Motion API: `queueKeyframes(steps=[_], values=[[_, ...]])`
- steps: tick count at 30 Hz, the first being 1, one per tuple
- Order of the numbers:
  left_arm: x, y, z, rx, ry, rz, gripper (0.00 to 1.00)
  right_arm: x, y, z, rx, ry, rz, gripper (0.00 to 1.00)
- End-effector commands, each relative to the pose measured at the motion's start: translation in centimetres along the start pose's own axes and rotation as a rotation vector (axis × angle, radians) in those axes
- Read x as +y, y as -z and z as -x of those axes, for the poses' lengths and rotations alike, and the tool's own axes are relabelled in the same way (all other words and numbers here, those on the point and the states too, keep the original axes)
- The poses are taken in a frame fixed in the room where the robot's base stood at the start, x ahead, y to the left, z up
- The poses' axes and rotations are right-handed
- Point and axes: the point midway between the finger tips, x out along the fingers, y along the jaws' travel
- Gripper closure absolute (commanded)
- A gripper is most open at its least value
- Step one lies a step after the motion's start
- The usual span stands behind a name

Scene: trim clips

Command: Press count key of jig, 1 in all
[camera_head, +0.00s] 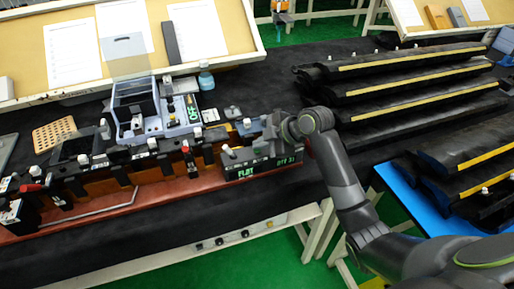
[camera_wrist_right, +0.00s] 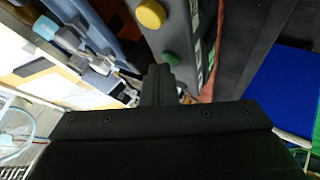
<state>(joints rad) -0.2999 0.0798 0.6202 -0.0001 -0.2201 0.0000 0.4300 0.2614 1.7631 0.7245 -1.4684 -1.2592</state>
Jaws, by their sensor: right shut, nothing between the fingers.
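The jig (camera_head: 120,192) is a long red-brown fixture with clamps, left of centre in the head view. At its right end is a dark box (camera_head: 238,174) with green display text that seems to begin with "FLAT". In the right wrist view the grey box (camera_wrist_right: 184,22) carries a round yellow button (camera_wrist_right: 150,14) and a green button (camera_wrist_right: 170,58). I cannot tell which is the count key. My right gripper (camera_head: 262,130) is shut and empty above the box. In the wrist view its fingertips (camera_wrist_right: 160,70) are close by the green button; contact cannot be told. My left gripper is out of view.
A pale blue device (camera_head: 160,124) with a dark bin and an "OFF" display stands behind the jig. Long dark trim strips (camera_head: 410,90) with yellow bands lie at right. A blue surface (camera_head: 410,198) is at lower right. A small bottle (camera_head: 206,78) stands at the back.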

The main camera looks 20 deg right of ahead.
Motion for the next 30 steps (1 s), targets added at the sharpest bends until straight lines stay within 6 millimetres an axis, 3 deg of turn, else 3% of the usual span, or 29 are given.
queueKeyframes(steps=[14, 25, 30], values=[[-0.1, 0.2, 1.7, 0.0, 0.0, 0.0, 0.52, 0.9, 0.9, 1.2, 0.0, 0.001, -0.001, 1.0], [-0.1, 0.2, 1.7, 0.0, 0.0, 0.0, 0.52, 0.9, 0.9, 1.3, 0.0, 0.001, 0.0, 1.0], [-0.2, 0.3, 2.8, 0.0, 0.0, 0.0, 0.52, 1.6, 1.5, 2.1, 0.0, 0.0, 0.0, 1.0]])
